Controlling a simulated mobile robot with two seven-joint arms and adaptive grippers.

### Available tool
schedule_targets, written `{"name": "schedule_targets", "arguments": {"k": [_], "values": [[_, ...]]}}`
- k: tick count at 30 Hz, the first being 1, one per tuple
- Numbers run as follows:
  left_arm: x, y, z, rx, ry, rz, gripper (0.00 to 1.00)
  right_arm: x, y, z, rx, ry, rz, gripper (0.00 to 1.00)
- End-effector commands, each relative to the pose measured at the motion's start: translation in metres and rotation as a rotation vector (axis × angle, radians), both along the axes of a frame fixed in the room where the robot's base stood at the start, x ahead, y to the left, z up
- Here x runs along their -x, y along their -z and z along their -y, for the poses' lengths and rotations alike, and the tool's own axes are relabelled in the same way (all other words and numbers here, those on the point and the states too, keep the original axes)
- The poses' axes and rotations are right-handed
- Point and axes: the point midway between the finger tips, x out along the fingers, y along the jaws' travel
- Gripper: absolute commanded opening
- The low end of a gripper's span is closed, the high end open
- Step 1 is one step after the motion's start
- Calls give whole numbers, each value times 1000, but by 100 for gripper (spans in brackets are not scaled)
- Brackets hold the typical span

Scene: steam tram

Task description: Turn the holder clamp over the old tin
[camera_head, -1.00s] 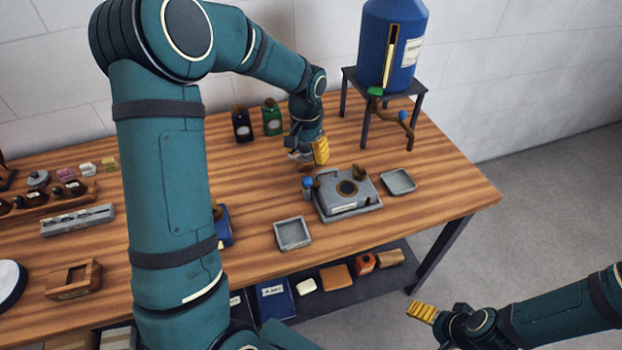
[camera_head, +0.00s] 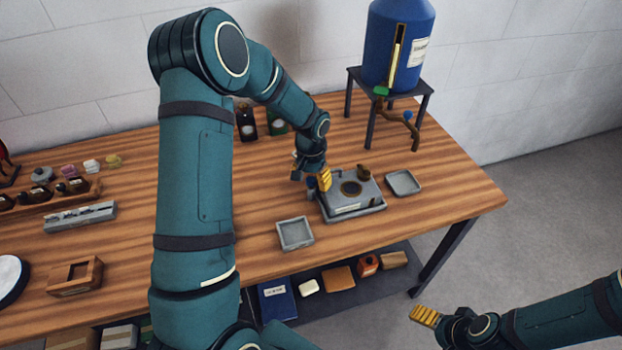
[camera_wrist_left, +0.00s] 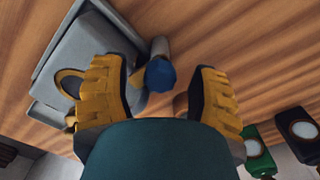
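The grey holder (camera_head: 345,205) is a block with a dark ring on top, set at the table's right part; it also shows in the left wrist view (camera_wrist_left: 85,55). A blue knob (camera_wrist_left: 160,73) on a short grey post, apparently the clamp's handle, is at the holder's side; it is partly hidden in the head view (camera_head: 311,182). My left gripper (camera_wrist_left: 160,95) is open, with its yellow-padded fingers on either side of the knob; I cannot tell whether they touch it. I cannot make out the old tin for sure. My right gripper (camera_head: 424,316) is off the table's front.
Small grey trays stand left (camera_head: 295,233) and right (camera_head: 403,183) of the holder. A blue tank (camera_head: 398,50) on a dark stand (camera_head: 368,125) is behind. Dark and green bottles (camera_head: 276,122) stand behind my left arm. Bare wood lies in front of the holder.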

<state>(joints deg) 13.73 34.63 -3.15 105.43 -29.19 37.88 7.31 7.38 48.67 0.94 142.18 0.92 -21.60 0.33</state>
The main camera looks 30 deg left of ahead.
Motion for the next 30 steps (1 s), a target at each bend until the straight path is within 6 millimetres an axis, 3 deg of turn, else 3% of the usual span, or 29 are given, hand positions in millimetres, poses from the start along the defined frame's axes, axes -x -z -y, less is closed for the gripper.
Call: {"name": "schedule_targets", "arguments": {"k": [1, 5, 21, 22, 24, 30], "values": [[0, 0, 0, 0, 0, 0, 48, 0, 0, 0, 0, 0, 0, 83], [0, 0, 0, 0, 0, 0, 2, 0, 0, 0, 0, 0, 0, 83], [0, -1, 0, 0, -84, 0, 0, 1, 7, 0, 1, -2, -3, 83], [0, -1, 0, 0, -84, 0, 32, 1, 7, 0, 1, -1, -2, 83], [0, -1, 0, 0, -84, 0, 56, 1, 7, 0, 0, -2, -2, 83], [0, 0, 0, 0, -83, 0, 60, 1, 7, 0, 0, -2, -2, 83]]}}
